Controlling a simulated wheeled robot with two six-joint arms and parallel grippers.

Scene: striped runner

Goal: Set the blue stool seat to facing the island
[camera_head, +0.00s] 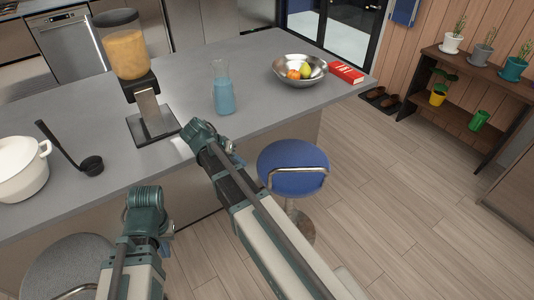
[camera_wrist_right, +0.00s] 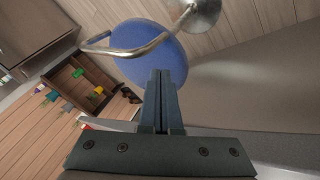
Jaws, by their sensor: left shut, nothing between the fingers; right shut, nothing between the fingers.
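The blue stool seat (camera_head: 285,178) stands beside the right end of the grey-topped island (camera_head: 180,100), on a metal pedestal. Its curved metal back rail runs along the near and right side of the seat, away from the island. My right arm reaches over the island's edge, left of the stool; its gripper is hard to make out there. In the right wrist view the right gripper (camera_wrist_right: 160,72) is shut and empty, with the blue seat and rail beyond its fingertips; contact is unclear. My left gripper (camera_head: 148,197) is shut and empty near the island's front edge; its fingertips are unclear.
A grey stool (camera_head: 70,265) stands at the lower left. The island holds a white pot (camera_head: 20,168), a ladle, a dispenser (camera_head: 127,55), a blue bottle (camera_head: 223,92), a fruit bowl (camera_head: 300,70) and a red box. The floor right of the blue stool is clear.

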